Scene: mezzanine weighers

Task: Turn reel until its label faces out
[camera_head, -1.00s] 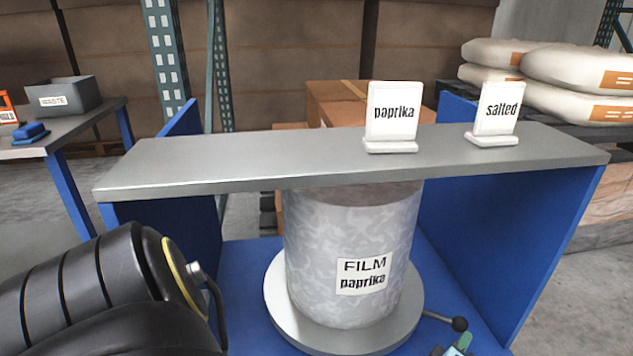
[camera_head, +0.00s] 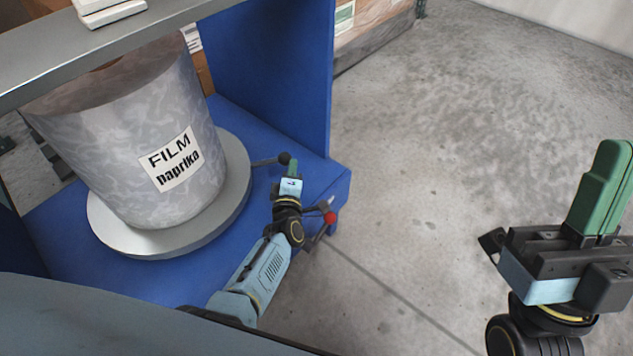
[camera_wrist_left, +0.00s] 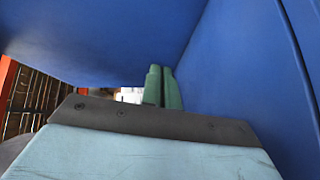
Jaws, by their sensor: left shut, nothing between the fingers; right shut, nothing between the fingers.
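The reel (camera_head: 95,135) is a grey mottled roll standing upright on a round grey turntable (camera_head: 225,205). Its white label (camera_head: 171,160) reads "FILM paprika" and shows fully in the head view, on the roll's near side. A rod with a black ball knob (camera_head: 285,158) sticks out from the turntable's right side. My left gripper (camera_head: 292,170) is shut and empty beside that knob; I cannot tell whether they touch. Its green fingers (camera_wrist_left: 162,88) are together in the left wrist view, between blue panels. My right gripper (camera_head: 603,185) is shut and empty, far right over the floor.
The turntable stands on a blue base (camera_head: 275,130) with a blue side panel (camera_head: 285,70). A grey shelf (camera_head: 40,60) passes above the reel. A red ball knob (camera_head: 330,217) is just right of my left wrist. Open concrete floor (camera_head: 430,150) lies right.

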